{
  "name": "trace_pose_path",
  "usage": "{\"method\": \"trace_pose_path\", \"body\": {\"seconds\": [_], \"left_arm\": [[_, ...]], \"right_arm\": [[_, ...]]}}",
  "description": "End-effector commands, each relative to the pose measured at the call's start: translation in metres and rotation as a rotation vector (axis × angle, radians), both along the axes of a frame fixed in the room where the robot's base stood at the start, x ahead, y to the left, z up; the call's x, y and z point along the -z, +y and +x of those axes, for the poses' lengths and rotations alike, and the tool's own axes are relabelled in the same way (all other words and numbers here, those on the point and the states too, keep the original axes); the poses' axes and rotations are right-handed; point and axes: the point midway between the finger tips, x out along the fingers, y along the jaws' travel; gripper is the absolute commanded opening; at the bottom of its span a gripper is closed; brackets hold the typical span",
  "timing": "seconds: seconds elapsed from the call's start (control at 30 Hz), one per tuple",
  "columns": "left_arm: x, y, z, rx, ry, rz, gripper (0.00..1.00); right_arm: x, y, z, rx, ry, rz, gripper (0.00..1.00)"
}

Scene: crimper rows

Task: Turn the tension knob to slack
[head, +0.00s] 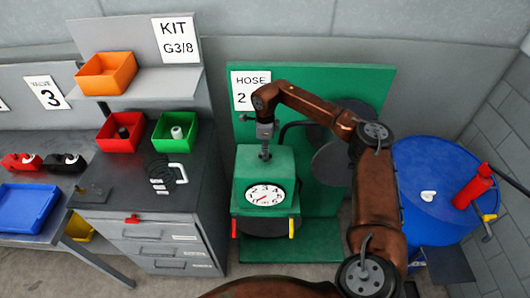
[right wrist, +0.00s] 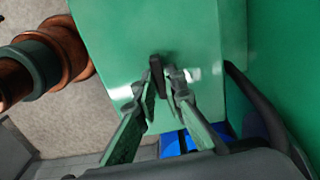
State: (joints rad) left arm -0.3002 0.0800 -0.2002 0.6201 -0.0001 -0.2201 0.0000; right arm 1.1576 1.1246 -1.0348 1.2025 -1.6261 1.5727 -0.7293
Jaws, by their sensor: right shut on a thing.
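The green machine box (head: 250,165) stands in front of the green panel, with a round white dial (head: 265,195) on its front. My right gripper (head: 265,152) comes down on the top of the box. In the right wrist view my right gripper (right wrist: 166,88) is shut on a dark, narrow knob (right wrist: 156,74) on the green surface. The knob is hidden by the gripper in the head view. I see no readable slack mark, so the knob's setting cannot be told. My left gripper is not in view.
The green back panel (head: 330,85) with a HOSE 2 sign (head: 246,90) rises behind the box. A grey cabinet (head: 160,225) stands to the left. A blue drum (head: 430,170) with a red bottle (head: 472,187) stands to the right.

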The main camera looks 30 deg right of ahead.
Motion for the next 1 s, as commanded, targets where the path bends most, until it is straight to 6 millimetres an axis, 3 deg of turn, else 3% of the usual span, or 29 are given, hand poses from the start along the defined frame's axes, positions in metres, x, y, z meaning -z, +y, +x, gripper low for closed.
{"method": "trace_pose_path", "body": {"seconds": [0.37,0.4,0.63,1.0], "left_arm": [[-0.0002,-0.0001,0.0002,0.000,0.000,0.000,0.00],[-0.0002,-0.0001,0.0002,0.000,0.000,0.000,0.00],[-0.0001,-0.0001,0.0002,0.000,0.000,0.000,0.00],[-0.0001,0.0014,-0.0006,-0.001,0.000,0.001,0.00]], "right_arm": [[-0.0025,-0.0025,0.0013,-0.003,-0.005,-0.003,0.00],[-0.0025,-0.0025,0.0013,-0.003,-0.005,-0.003,0.11],[-0.0015,-0.0015,0.0008,-0.003,-0.003,-0.002,0.26],[-0.0057,-0.0006,0.0007,-0.004,-0.002,-0.001,0.28]]}}
